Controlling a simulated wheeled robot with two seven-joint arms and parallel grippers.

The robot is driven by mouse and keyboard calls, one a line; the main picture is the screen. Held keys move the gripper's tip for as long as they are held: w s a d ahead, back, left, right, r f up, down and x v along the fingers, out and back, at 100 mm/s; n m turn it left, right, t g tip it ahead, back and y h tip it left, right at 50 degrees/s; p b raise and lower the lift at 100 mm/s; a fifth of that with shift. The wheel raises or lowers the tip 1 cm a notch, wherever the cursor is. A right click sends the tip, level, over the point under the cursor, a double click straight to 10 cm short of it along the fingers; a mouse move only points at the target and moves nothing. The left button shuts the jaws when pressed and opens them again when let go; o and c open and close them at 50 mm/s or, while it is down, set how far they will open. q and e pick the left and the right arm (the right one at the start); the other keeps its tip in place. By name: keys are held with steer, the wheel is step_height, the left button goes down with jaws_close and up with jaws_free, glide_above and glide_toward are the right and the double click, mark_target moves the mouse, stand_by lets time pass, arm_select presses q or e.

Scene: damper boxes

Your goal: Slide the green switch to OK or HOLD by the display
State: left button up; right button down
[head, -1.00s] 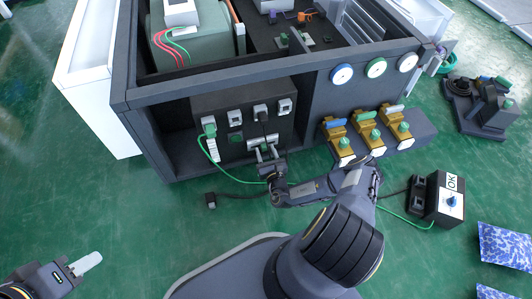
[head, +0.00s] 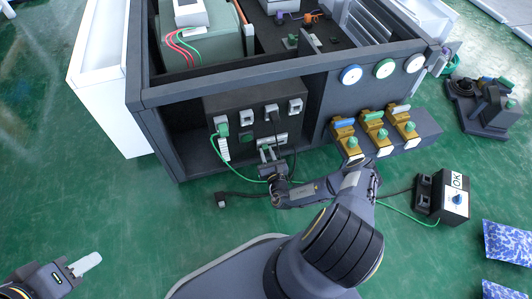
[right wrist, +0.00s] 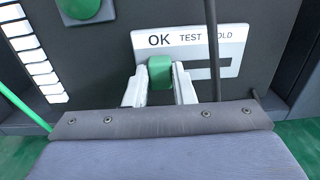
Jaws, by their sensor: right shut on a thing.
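The green switch (right wrist: 160,72) sits at the left end of a slot in a white plate (right wrist: 229,42) in the right wrist view. The plate reads OK, TEST and a partly covered word ending in OLD; the switch is below OK. My right gripper (right wrist: 160,88) is shut on the switch, one pale finger on each side. In the head view my right gripper (head: 268,158) reaches the lower front of the dark panel box (head: 238,108). A box with a white display face (head: 456,181) reading OK stands at the right. My left gripper (head: 86,264) is low at the left, away from everything; its jaw gap is unclear.
A dark cable (right wrist: 211,50) hangs across the plate between TEST and the last word. A green cable (head: 240,176) runs over the floor. Brass valves (head: 375,132) with coloured handles stand to the right of the panel. The green floor (head: 120,205) at left is clear.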

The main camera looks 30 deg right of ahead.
steer(key=shift+a, duration=0.25)
steer(key=c, duration=1.2)
jaws_free()
steer(key=p+v, duration=0.3)
steer(key=v, duration=0.4)
steer(key=shift+s, duration=0.4)
